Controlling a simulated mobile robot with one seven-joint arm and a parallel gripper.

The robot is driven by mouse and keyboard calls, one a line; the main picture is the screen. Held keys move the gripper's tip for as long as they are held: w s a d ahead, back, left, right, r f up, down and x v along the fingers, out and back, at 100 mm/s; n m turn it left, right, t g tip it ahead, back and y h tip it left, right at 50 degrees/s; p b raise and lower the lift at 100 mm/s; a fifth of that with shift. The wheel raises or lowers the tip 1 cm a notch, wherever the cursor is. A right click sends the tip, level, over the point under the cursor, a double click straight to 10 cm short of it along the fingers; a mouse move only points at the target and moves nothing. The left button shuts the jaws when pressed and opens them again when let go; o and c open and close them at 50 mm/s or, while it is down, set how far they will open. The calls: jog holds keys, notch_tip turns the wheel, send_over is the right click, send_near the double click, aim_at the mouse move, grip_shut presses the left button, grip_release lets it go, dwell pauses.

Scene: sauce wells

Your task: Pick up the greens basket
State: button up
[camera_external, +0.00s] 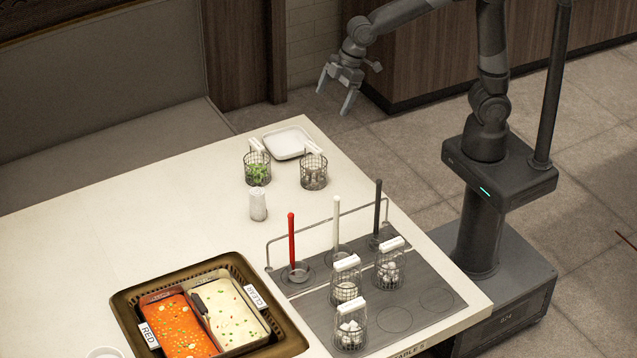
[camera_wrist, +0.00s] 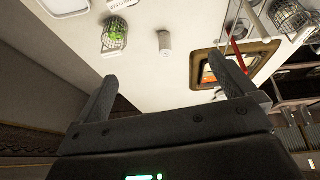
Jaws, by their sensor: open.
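The greens basket (camera_external: 257,170) is a dark wire basket with green leaves inside and a white handle at its top. It stands near the far end of the table, and it also shows at the upper left of the wrist view (camera_wrist: 115,36). My gripper (camera_external: 336,97) is open and empty, raised beyond the table's far right edge. It is apart from the basket, to its right and farther back in the external view. In the wrist view the two dark fingers (camera_wrist: 169,85) are spread wide with nothing between them.
Another wire basket (camera_external: 314,172) stands just right of the greens basket, with a white plate (camera_external: 288,142) behind them. A white shaker (camera_external: 258,205) stands in front. A wire rail (camera_external: 300,232), ladles, several baskets and a sauce tray (camera_external: 125,300) fill the near side. The left table surface is clear.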

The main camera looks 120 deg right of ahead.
jog(key=w+d+f, duration=0.8)
jog(key=d, duration=0.2)
send_near(257, 159)
jog(key=shift+w+d+f+y, duration=0.2)
jog(key=shift+w+d+f, duration=0.15)
jog(key=shift+f, duration=0.15)
jog(key=shift+w+d+f+y, duration=0.2)
jog(key=shift+w+d+f, duration=0.1)
jog(key=shift+f, duration=0.2)
jog(key=shift+a+x, duration=0.1)
jog(key=shift+x, duration=1.3)
jog(key=shift+a+x, duration=0.15)
jog(key=shift+x, duration=1.3)
jog(key=shift+w+r, duration=0.1)
jog(key=shift+w, duration=0.05)
jog(key=shift+c, duration=0.4)
jog(key=c, duration=1.5)
